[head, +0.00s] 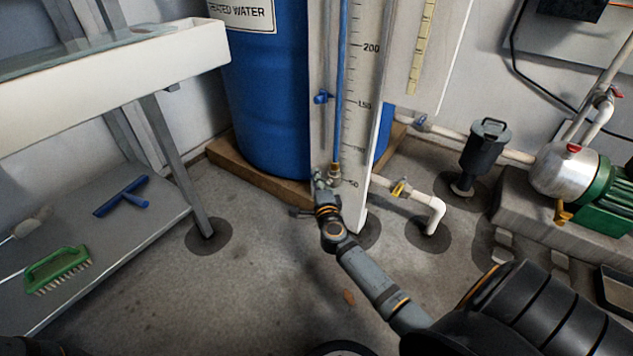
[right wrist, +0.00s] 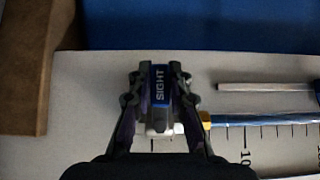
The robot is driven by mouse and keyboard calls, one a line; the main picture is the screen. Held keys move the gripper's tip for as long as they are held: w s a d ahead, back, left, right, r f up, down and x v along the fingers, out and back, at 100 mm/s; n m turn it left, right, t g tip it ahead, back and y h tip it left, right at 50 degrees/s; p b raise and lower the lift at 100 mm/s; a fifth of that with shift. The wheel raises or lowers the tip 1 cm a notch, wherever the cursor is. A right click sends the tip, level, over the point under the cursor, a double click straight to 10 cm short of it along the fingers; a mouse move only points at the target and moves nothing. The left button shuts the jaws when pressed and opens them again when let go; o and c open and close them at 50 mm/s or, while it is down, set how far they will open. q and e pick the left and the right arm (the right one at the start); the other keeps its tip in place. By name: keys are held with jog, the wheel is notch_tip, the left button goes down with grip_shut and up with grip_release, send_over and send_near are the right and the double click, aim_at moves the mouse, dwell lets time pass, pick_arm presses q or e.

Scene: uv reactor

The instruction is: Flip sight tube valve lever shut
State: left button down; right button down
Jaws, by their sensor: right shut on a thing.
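The sight tube valve lever (right wrist: 160,86) is a blue handle marked SIGHT, seen in the right wrist view. My right gripper (right wrist: 157,78) is shut on it, with one finger along each side. In the head view my right gripper (head: 322,183) is at the foot of the white gauge board (head: 362,120), and it hides the lever there. The sight tube (head: 342,70) runs up the board as a blue column above a brass fitting (head: 335,169). The valve body is mostly hidden by the fingers. My left gripper is not in view.
A blue tank (head: 270,100) stands on a wooden base (head: 262,180) behind the board. White pipe with a yellow-handled valve (head: 401,188) runs to the right. A pump (head: 570,175) stands at far right, a metal bench (head: 120,230) at left. The floor between is mostly clear.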

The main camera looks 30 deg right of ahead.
jog(key=c, duration=1.2)
grip_release()
jog(key=shift+s, duration=0.2)
jog(key=v, duration=1.1)
jog(key=shift+s+a, duration=0.2)
jog(key=shift+s, duration=0.05)
